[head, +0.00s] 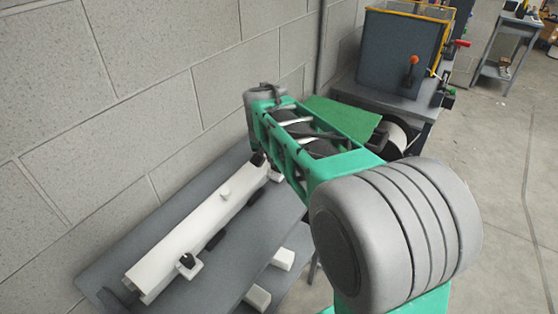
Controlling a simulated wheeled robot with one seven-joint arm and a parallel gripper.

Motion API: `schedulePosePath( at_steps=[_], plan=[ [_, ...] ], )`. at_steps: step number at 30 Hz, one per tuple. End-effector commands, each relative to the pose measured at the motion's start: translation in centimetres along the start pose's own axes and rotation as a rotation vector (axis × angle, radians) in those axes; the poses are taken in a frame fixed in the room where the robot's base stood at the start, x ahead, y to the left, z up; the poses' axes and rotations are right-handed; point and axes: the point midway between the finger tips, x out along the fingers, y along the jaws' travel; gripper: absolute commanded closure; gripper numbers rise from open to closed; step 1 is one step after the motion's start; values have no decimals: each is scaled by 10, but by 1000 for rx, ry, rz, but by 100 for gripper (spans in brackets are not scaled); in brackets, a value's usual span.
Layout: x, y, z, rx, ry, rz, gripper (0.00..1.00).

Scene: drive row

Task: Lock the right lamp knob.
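A long white bar-shaped fixture (205,228), likely the lamp, lies along the grey bench against the wall. A black knob (187,260) stands on a small white block at its near left end. A small dark piece (257,158) shows at the fixture's far right end, beside my green arm link; I cannot tell whether it is the right knob or part of my gripper. My arm reaches over that far end and hides much of it. My gripper's fingertips cannot be made out, so its opening and any contact are hidden.
A block wall (150,80) stands close behind. A dark blue-grey machine (395,50) with an orange-topped lever stands beyond my arm. Open concrete floor (510,190) lies to the right.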

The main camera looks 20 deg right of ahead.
Motion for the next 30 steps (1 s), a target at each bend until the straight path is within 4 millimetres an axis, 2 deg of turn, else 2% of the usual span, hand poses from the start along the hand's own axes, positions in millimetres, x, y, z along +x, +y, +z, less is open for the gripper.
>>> schedulePosePath(
  at_steps=[9, 10, 17, 30],
  plan=[
    [0, 0, 0, 0, 0, 0, 100],
    [0, 0, 0, 0, 0, 0, 76],
    [0, 0, 0, -1, 0, 0, 57],
    [1, 1, 0, -39, -1, -16, 57]
  ],
)
